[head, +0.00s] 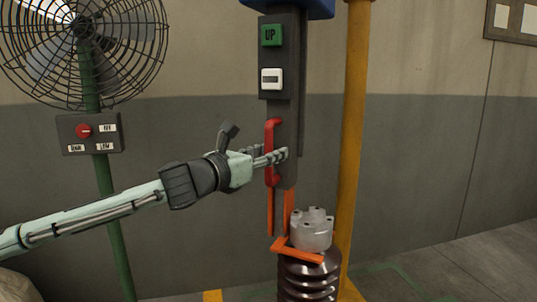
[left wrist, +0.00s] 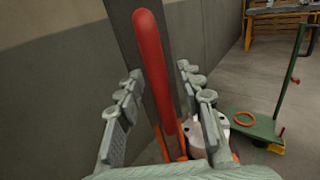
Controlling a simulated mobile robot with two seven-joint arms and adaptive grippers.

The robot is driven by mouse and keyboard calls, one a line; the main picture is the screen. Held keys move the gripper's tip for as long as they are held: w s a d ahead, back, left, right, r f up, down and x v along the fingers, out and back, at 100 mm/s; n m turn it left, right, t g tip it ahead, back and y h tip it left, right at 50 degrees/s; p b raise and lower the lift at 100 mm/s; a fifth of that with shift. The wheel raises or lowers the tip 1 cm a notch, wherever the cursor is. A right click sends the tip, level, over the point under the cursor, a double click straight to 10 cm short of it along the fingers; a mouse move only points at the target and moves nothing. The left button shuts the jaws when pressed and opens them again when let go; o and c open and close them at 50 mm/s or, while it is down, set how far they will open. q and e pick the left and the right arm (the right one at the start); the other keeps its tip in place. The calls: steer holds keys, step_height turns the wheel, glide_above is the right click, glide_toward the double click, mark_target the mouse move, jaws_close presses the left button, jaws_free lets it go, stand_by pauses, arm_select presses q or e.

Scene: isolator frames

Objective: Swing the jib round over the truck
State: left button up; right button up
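A grey hanging column (head: 285,110) with a blue part (head: 298,8) on top carries a red upright handle (head: 271,178), which also shows in the left wrist view (left wrist: 157,75). Orange forks (head: 298,252) at its foot are around a grey metal cap (head: 311,230) on a dark brown ribbed insulator (head: 308,280). My left gripper (head: 278,156) is at the handle; in the left wrist view its fingers stand apart either side of it, with gaps showing. A low green truck (left wrist: 258,128) stands right in the left wrist view. My right gripper is out of view.
A yellow post (head: 354,130) stands just right of the column. A caged fan (head: 84,45) on a green stand with a control box (head: 88,131) is at left. A wooden bench (left wrist: 280,25) is at the back right. Floor between column and truck looks clear.

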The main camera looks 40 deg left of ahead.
arm_select(q)
steer(key=shift+c, duration=0.2)
jaws_close()
steer(key=shift+d+f, duration=0.1)
steer(key=shift+d, duration=0.05)
